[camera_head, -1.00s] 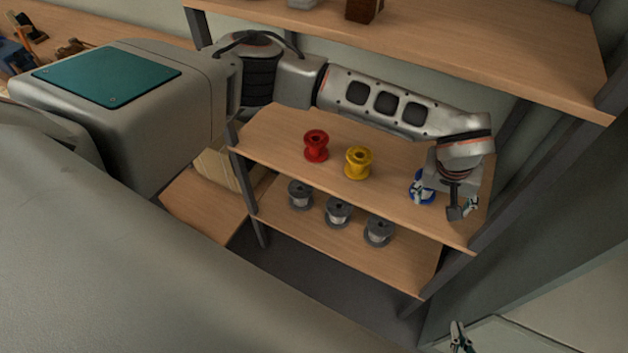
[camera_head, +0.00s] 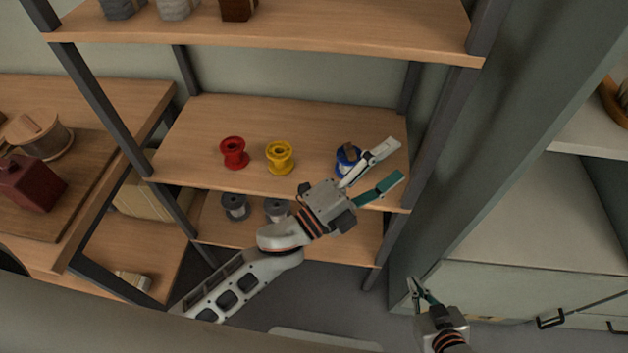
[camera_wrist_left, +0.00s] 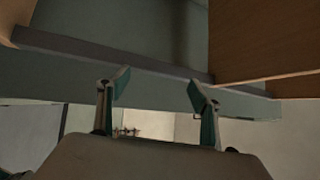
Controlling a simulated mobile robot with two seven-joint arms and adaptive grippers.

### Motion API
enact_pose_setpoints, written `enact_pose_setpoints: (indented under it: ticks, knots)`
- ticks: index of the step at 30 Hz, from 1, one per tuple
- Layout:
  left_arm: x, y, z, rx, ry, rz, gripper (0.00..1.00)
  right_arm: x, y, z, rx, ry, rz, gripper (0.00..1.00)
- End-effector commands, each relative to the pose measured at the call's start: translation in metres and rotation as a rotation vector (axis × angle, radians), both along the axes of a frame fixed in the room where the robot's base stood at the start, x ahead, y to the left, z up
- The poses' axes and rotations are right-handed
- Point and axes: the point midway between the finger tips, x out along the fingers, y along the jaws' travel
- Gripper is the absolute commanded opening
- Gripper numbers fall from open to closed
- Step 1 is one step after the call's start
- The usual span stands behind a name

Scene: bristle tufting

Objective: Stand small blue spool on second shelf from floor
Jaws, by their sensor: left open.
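The small blue spool (camera_head: 343,164) is on the second shelf from the floor (camera_head: 205,125), near its right end. It looks upright, but a gripper finger partly covers it. A red spool (camera_head: 234,153) and a yellow spool (camera_head: 280,157) stand to its left on the same shelf. My left gripper (camera_head: 396,160) is open in front of the blue spool, its two fingers spread. In the left wrist view the left gripper (camera_wrist_left: 158,88) shows nothing between its fingers, and no spool. My right gripper (camera_head: 423,283) is low at the right, open and empty, away from the shelves.
Grey spools (camera_head: 235,206) stand on the lowest shelf (camera_head: 335,238). A dark upright (camera_head: 392,237) bounds the right side. A side table (camera_head: 100,100) with objects is at the left.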

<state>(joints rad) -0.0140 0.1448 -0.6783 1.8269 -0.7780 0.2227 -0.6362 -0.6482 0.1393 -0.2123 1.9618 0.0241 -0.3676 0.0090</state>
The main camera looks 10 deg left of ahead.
Motion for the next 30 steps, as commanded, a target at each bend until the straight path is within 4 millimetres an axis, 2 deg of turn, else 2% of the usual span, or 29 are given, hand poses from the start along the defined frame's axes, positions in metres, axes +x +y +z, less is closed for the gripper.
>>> enact_pose_setpoints:
  ticks: [1, 2, 3, 5, 6, 9, 13, 15, 19, 30]
  knots:
    - [0.005, 0.032, -0.032, -0.075, 0.175, 0.07, 0.65, 0.0, 0.0, -0.001, 0.0, 0.001, 0.0, 0.0]
    - [0.007, 0.051, -0.05, -0.124, 0.275, 0.11, 0.65, 0.0, 0.0, -0.001, 0.0, 0.001, 0.0, 0.0]
    - [0.007, 0.077, -0.076, -0.188, 0.405, 0.167, 0.65, -0.001, 0.0, -0.001, -0.001, 0.002, 0.0, 0.0]
    - [0.001, 0.115, -0.116, -0.284, 0.591, 0.252, 0.65, -0.001, 0.0, -0.001, 0.0, 0.002, 0.001, 0.0]
    - [-0.008, 0.139, -0.143, -0.347, 0.707, 0.308, 0.65, -0.001, 0.0, -0.001, 0.0, 0.002, 0.001, 0.0]
    - [-0.039, 0.192, -0.202, -0.491, 0.956, 0.443, 0.65, -0.001, 0.0, -0.001, 0.0, 0.002, 0.001, 0.0]
    - [-0.084, 0.242, -0.256, -0.641, 1.185, 0.582, 0.65, -0.001, 0.0, -0.001, 0.0, 0.002, 0.001, 0.0]
    - [-0.104, 0.259, -0.273, -0.696, 1.263, 0.636, 0.65, -0.001, 0.0, -0.001, 0.0, 0.002, 0.001, 0.0]
    - [-0.124, 0.274, -0.289, -0.752, 1.339, 0.688, 0.65, -0.001, 0.0, -0.001, 0.0, 0.002, 0.001, 0.0]
    - [-0.127, 0.276, -0.292, -0.762, 1.35, 0.694, 0.65, 0.0, 0.0, 0.0, 0.0, 0.0, 0.0, 0.0]
